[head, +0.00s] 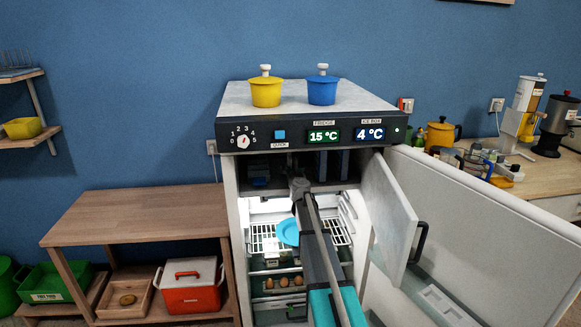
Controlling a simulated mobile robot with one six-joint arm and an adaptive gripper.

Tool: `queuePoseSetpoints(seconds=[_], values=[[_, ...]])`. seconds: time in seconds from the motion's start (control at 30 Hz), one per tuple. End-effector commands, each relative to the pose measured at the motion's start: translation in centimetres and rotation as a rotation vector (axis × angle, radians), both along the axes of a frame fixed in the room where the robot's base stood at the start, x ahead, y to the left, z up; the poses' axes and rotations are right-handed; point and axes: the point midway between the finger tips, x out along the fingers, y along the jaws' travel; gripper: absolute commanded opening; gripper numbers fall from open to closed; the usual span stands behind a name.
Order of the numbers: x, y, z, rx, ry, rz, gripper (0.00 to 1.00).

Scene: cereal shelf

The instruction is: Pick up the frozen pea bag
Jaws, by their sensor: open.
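I cannot make out the frozen pea bag in the head view. The ice box (318,168) at the top of the fridge is dark inside, with its small inner door (391,205) swung open to the right. Dim, dark shapes (259,174) show inside it, too dark to identify. My arm reaches up from the bottom of the view, and my gripper (299,186) is in front of the ice box opening. It is small and dark here, its fingers are hard to see, and no held object shows.
The large fridge door (480,230) stands wide open at right. Below the ice box are a wire shelf (262,240) with a blue plate (288,232) and several eggs (284,282). Two pots, yellow (265,93) and blue (322,91), stand on top. A wooden table (135,213) is at left.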

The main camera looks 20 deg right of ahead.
Motion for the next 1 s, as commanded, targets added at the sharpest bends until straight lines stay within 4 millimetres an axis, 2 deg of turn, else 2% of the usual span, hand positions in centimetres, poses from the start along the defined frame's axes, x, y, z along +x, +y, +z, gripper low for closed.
queuePoseSetpoints(seconds=[0.43,0.47,0.9,1.0], values=[[-0.05,-0.02,0.0,0.0,0.0,0.0,1.0],[-0.05,-0.02,0.0,0.0,0.0,0.0,0.96],[-0.04,-0.01,0.0,0.001,0.0,0.0,0.15],[-0.04,0.0,0.01,0.001,0.0,0.0,0.0]])
